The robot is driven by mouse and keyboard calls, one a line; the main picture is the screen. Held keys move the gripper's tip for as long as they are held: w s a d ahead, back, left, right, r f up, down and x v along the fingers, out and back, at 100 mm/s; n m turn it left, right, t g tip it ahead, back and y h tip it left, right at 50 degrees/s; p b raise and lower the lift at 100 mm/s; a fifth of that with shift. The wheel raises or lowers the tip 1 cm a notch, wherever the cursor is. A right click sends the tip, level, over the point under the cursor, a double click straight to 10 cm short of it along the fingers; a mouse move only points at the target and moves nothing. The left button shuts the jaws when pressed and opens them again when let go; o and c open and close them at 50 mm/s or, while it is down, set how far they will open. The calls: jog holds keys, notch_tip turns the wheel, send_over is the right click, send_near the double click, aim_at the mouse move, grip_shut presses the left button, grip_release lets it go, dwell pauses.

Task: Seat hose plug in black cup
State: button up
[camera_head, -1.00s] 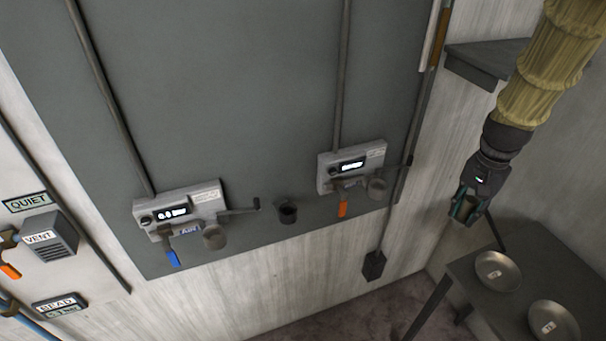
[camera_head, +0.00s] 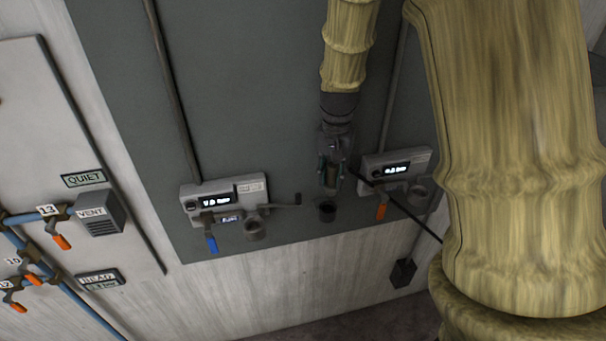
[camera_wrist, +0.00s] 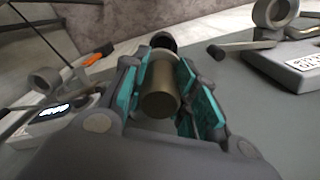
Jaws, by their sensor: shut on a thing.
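My gripper (camera_head: 333,172) is shut on the hose plug, a brownish metal cylinder (camera_wrist: 160,90) between its teal finger pads in the wrist view. In the head view the gripper points down in front of the grey panel. The black cup (camera_head: 327,211) is on the panel's lower part, just below the gripper in the picture. In the wrist view the dark cup rim (camera_wrist: 163,42) shows beyond the plug's far end, partly hidden by it. The plug appears outside the cup; the exact gap cannot be told.
A left meter box (camera_head: 224,197) with a blue lever and grey cup, and a right meter box (camera_head: 397,166) with an orange lever and cup (camera_head: 416,194), flank the black cup. A thin dark line (camera_head: 400,208) runs from near the gripper to lower right.

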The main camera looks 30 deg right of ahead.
aim_at(331, 165)
jog(key=shift+w+a+f, duration=0.1)
jog(key=shift+a+f, duration=0.05)
jog(key=shift+f+b, duration=1.9)
jog(key=shift+b, duration=0.05)
jog(key=shift+w+f+b, duration=0.1)
jog(key=shift+f+b, duration=0.25)
jog(key=shift+f, duration=1.25)
jog(key=shift+f, duration=0.4)
jog(key=o, duration=1.2)
notch_tip(331, 165, up, 12)
